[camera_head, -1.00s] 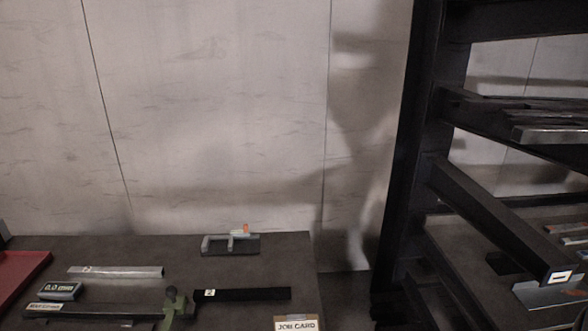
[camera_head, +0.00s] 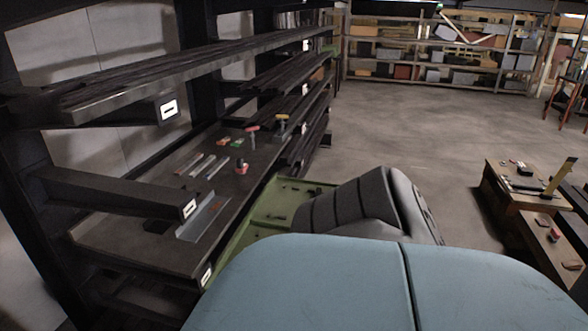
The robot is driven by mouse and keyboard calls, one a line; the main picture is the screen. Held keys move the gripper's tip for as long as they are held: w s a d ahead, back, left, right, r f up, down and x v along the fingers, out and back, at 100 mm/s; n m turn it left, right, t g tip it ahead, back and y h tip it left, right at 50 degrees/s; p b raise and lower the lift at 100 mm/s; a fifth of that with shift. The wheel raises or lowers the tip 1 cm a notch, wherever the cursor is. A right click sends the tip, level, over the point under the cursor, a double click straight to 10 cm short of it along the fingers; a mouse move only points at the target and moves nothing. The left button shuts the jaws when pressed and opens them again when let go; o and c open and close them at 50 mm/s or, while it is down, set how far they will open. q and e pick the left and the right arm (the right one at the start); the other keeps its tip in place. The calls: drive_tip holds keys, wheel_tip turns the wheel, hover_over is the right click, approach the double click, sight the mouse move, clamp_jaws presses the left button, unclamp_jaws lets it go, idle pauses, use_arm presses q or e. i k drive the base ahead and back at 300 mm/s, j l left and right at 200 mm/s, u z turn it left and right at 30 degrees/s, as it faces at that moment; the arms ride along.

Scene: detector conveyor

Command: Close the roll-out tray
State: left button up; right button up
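A cantilever rack with dark shelves fills the left of the head view. A wide dark tray (camera_head: 120,242) sits low in the rack and sticks out toward the floor side; it looks like the roll-out tray, though I cannot be sure. Hand tools and metal bars lie on it, and a white label (camera_head: 207,275) marks its front corner. A green flat surface (camera_head: 262,212) lies beside its right edge, partly hidden by a grey ribbed part, probably of my arm. Neither of my grippers is in view.
Long dark bars lie on an upper rack arm (camera_head: 165,108). Shelving with boxes (camera_head: 440,60) stands at the back. Low wooden benches with tools (camera_head: 515,185) stand at the right. The floor between is clear. A large blue rounded body, probably mine, fills the bottom.

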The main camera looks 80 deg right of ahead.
sight(273, 212)
drive_tip(key=z, duration=1.8)
drive_tip(key=k+l+z, duration=0.15)
drive_tip(key=z, duration=0.3)
drive_tip(key=k+l+z, duration=0.2)
drive_tip(key=z, duration=0.2)
drive_tip(key=k+l, duration=0.1)
drive_tip(key=l, duration=0.25)
drive_tip(key=i+l+u, duration=0.2)
drive_tip(key=i, duration=0.35)
drive_tip(key=i+l+u, duration=0.2)
drive_tip(key=i, duration=0.35)
drive_tip(key=i+l+u, duration=0.2)
drive_tip(key=i+l, duration=0.3)
